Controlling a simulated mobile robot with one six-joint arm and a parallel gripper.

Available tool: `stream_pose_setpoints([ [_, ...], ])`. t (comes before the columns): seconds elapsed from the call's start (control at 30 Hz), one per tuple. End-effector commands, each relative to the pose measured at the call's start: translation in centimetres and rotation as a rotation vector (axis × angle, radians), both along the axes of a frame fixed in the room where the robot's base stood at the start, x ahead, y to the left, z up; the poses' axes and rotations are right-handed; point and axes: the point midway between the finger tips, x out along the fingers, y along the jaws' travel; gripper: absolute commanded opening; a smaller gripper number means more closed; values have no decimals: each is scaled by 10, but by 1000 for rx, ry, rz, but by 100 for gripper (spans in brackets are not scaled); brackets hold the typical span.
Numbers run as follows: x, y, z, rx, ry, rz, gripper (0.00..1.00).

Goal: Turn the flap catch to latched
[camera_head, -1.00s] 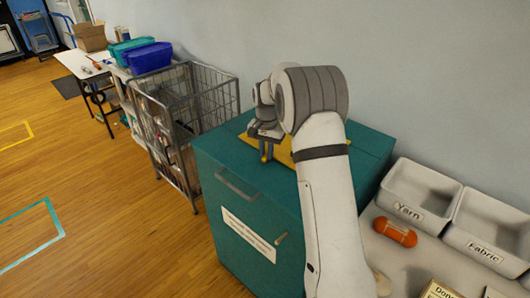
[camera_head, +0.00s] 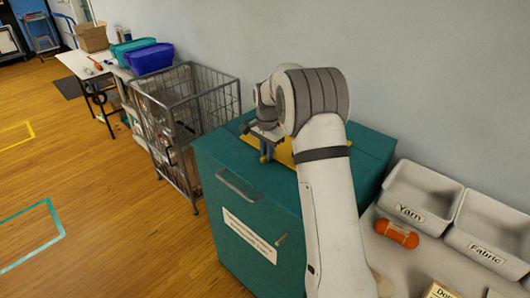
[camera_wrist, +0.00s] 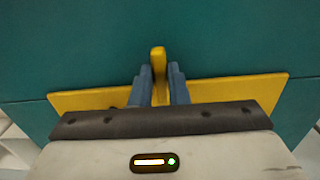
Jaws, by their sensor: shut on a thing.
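The teal donation bin (camera_head: 225,205) stands against the wall, with a yellow plate (camera_head: 284,153) on its top. In the wrist view the yellow plate (camera_wrist: 235,90) lies flat on the teal surface. The flap catch is a narrow yellow lever (camera_wrist: 158,62) standing out from the middle of this plate. My gripper (camera_wrist: 159,87) is shut on the lever, with one blue-grey finger on each side. In the head view my gripper (camera_head: 267,147) is over the bin top, partly hidden by my arm. I cannot tell from the picture whether the catch is latched.
A wire cage cart (camera_head: 190,115) stands left of the bin. To the right, a table holds a yarn tray (camera_head: 420,193), a fabric tray (camera_head: 490,222) and an orange yarn skein (camera_head: 397,234). The wall is close behind the bin. Open wooden floor lies to the left.

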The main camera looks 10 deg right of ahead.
Motion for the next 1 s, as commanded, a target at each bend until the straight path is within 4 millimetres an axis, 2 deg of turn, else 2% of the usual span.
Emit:
stream_pose_setpoints([
  [0.17,-2,-1,-2,0,7,-1,0],
  [0.2,-2,-1,-2,0,7,-1,18],
  [0.43,-1,0,-1,0,4,0,36],
  [0.73,0,0,4,0,0,1,36],
  [1.0,0,0,46,0,-2,1,36],
])
